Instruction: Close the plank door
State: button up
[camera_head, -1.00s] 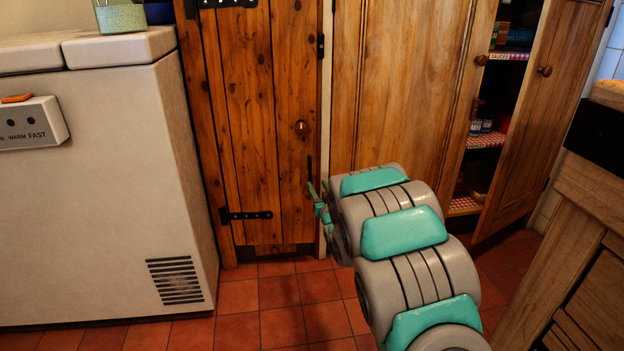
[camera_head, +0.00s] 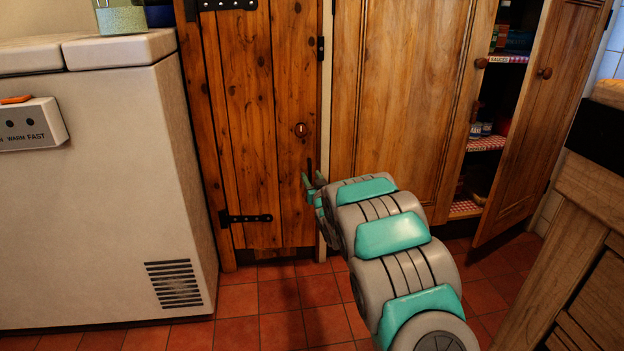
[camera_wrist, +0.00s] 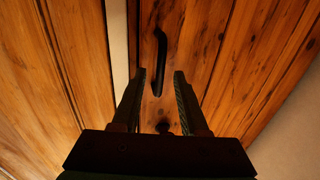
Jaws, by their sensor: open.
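The plank door (camera_head: 250,120) is knotty orange-brown wood with black strap hinges on its left side. It looks flush with its frame, though a small gap would be hard to tell. Its black bar handle (camera_wrist: 159,60) stands upright near the door's edge in the wrist view; in the head view my gripper and arm partly hide it. My gripper (camera_wrist: 157,75) is open and empty, its two fingers either side of the handle's lower end. I cannot tell whether they touch it. In the head view my gripper (camera_head: 311,186) is at the door's lower right.
A white chest freezer (camera_head: 100,200) stands left of the door. To the right is a pine cupboard (camera_head: 400,90) with one door (camera_head: 535,130) ajar, showing shelves of jars. A wooden counter (camera_head: 590,220) is at the right edge. Red floor tiles (camera_head: 280,295) lie clear in front.

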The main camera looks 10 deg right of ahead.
jog(key=shift+c, duration=0.3)
grip_shut()
dwell(1.0)
